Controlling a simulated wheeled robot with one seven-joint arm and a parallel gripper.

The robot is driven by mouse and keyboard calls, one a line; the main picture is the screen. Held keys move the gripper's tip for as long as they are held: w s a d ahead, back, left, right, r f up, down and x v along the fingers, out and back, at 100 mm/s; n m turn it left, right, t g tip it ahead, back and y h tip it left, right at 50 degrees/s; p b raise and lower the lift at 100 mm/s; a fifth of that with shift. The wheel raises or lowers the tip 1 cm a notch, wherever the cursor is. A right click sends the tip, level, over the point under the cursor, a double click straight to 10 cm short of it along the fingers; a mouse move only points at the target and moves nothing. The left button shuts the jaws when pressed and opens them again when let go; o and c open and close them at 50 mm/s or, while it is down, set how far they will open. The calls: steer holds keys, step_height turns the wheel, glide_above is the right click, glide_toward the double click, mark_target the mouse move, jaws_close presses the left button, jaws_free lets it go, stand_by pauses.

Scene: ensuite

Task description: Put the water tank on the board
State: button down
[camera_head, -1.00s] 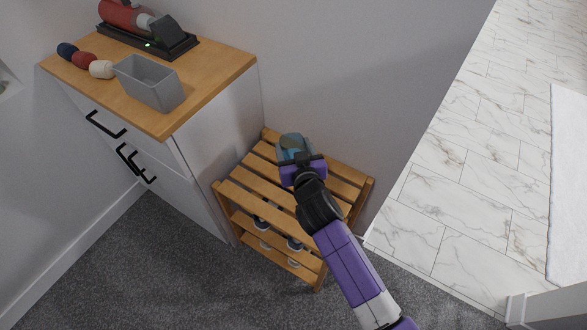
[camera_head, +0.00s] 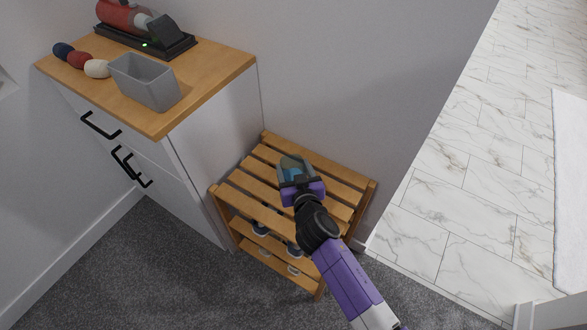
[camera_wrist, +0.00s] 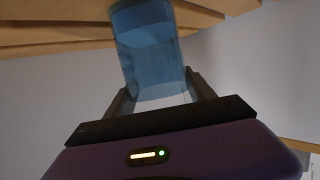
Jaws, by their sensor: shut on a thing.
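The water tank (camera_head: 290,167) is a translucent blue container with a greyish end. My gripper (camera_head: 300,184) is shut on it, over the slatted wooden rack (camera_head: 258,190). In the wrist view the tank (camera_wrist: 152,52) sits between the two fingers (camera_wrist: 160,98), with wooden slats behind it at the top. I cannot tell whether the tank touches the slats. No separate thing is clearly a board; the cabinet's wooden top (camera_head: 215,72) is one flat board-like surface.
The white cabinet (camera_head: 215,140) stands left of the rack. A wall rises behind.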

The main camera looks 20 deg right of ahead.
steer(key=shift+f, duration=0.15)
steer(key=shift+c, duration=1.6)
jaws_free()
steer(key=shift+r, duration=0.2)
steer(key=v, duration=1.2)
